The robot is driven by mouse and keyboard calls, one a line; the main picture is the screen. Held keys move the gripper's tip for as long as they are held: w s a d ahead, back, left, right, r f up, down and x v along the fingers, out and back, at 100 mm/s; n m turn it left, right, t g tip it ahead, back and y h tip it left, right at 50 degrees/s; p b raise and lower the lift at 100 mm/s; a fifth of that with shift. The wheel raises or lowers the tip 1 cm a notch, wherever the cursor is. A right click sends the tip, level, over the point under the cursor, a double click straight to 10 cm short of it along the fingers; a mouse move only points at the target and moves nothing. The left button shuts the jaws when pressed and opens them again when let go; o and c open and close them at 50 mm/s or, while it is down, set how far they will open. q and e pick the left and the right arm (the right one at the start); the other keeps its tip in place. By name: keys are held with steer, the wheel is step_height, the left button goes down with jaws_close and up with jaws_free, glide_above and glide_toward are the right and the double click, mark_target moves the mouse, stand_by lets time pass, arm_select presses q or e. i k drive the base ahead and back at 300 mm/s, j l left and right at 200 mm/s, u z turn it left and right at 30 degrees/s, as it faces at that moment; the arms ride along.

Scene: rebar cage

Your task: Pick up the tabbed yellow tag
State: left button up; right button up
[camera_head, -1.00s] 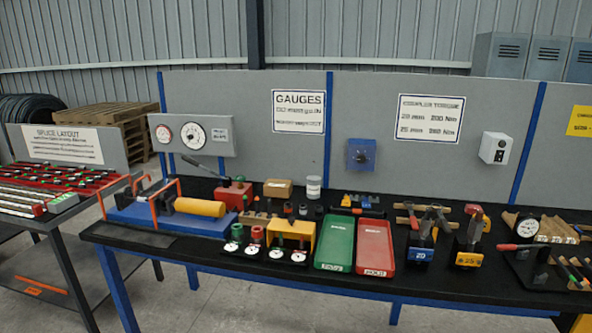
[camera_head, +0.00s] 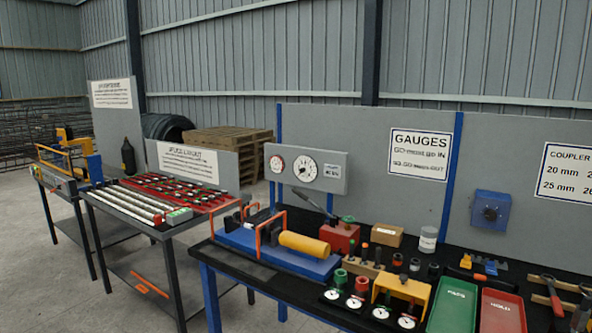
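I cannot make out a tabbed yellow tag in this view. Yellow things that show are a yellow cylinder (camera_head: 304,244) on a blue base (camera_head: 262,249), and a yellow-orange bracket (camera_head: 402,287) behind small round dials (camera_head: 379,312) on the gauge bench. A yellow-orange frame (camera_head: 68,150) stands on the far left table. Neither of my grippers is in view.
The black-topped gauge bench (camera_head: 250,277) fills the lower right, with a green tray (camera_head: 454,306) and a red tray (camera_head: 502,313). Left of it stands a splice layout table (camera_head: 168,227) with rods and red racks. Grey floor (camera_head: 60,295) is open at lower left.

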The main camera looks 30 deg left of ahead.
mark_target(465, 263)
steer(key=i+j+u, duration=0.25)
steer(key=i, duration=0.5)
steer(key=i+j+u, duration=0.25)
steer(key=i, duration=0.5)
steer(key=i+j+u, duration=0.25)
steer(key=i, duration=0.55)
steer(key=i+j, duration=0.15)
steer(key=j, duration=0.15)
steer(key=i+j, duration=0.1)
steer(key=j, duration=0.25)
steer(key=z, duration=2.15)
